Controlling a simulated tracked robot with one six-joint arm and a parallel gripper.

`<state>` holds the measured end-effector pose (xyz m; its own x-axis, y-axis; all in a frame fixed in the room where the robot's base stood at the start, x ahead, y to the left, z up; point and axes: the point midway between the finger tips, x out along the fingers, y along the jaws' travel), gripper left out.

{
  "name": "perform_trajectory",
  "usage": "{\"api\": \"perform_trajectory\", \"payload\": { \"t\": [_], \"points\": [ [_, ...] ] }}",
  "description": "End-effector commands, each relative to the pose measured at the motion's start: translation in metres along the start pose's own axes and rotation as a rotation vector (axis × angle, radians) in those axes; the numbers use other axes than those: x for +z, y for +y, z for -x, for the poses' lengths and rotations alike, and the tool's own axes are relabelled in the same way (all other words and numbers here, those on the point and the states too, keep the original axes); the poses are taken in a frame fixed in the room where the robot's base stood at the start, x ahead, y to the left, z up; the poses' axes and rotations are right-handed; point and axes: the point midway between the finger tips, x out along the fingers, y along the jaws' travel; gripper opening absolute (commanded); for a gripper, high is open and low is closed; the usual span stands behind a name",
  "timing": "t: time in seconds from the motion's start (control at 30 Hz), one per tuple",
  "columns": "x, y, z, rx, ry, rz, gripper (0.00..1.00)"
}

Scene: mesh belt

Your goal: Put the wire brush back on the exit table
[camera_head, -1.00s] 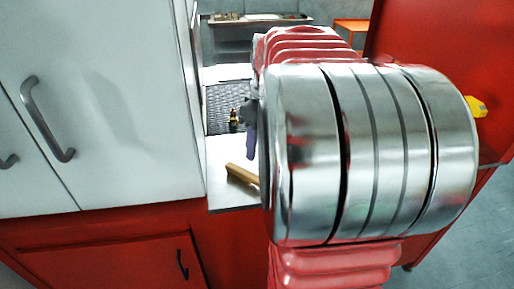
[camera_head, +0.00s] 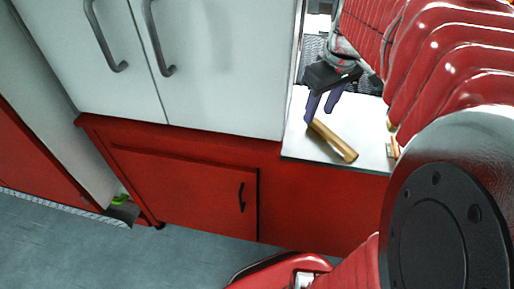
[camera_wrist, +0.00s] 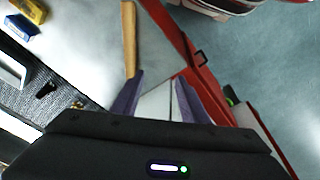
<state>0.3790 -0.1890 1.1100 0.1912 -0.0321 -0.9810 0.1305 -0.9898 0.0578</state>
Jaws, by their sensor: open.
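The wire brush, of which I make out a tan wooden bar (camera_head: 332,140), lies on the pale exit table (camera_head: 298,143), slanted toward its front edge. It also shows at the top of the wrist view (camera_wrist: 129,38); its bristles cannot be made out. My gripper (camera_head: 322,102) has dark purple fingers, pointing down just beyond the bar's far end. In the wrist view my gripper (camera_wrist: 156,85) has its fingers apart with nothing between them, and the bar's near end is close to the left finger. Whether they touch I cannot tell.
White cabinet doors (camera_head: 215,60) stand left of the exit table, above a red base (camera_head: 185,185). The mesh belt (camera_head: 313,47) runs behind the table. A small dark part (camera_wrist: 46,88) sits on it. Yellow (camera_wrist: 28,9) and blue (camera_wrist: 20,27) objects show at the wrist view's top left.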

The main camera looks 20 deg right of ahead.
Motion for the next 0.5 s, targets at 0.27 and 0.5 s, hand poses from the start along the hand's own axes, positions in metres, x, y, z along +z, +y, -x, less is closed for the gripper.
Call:
{"api": "perform_trajectory", "payload": {
  "t": [0.27, 0.5],
  "points": [
    [0.008, -0.086, 0.008, 0.035, 0.1, -0.041, 0.4],
    [0.029, -0.147, 0.007, 0.031, 0.198, -0.086, 0.4]
  ]
}}
